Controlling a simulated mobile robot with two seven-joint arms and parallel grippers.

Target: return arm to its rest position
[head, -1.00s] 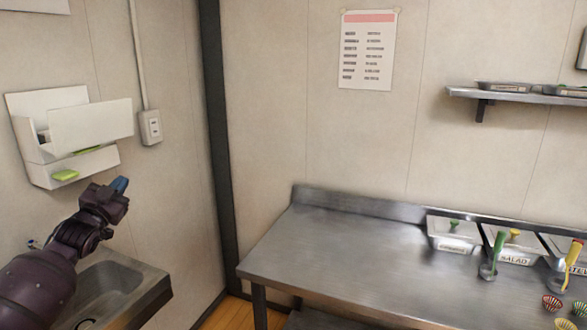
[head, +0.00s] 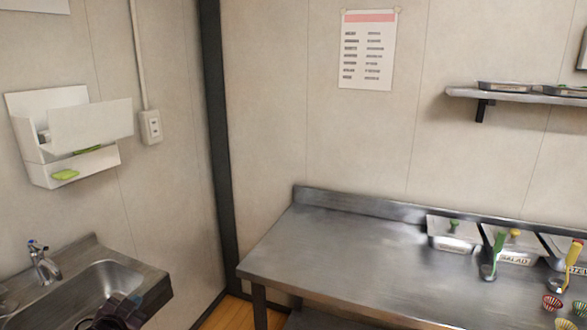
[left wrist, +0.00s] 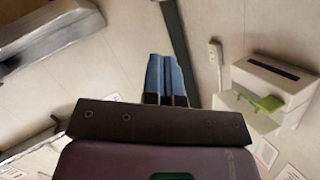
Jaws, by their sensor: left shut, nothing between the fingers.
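My left gripper (head: 128,302) is low at the left of the head view, in front of the sink basin, with only its end part showing at the bottom edge. In the left wrist view its two blue fingers (left wrist: 165,78) are side by side, shut, with nothing between them. My right gripper is not in view.
A steel sink (head: 152,282) with a tap (head: 42,262) stands at the lower left. A white wall dispenser (head: 92,128) hangs above it. A steel counter (head: 330,250) with labelled containers (head: 452,236) and scoops is at the right. A wall shelf (head: 530,97) is above.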

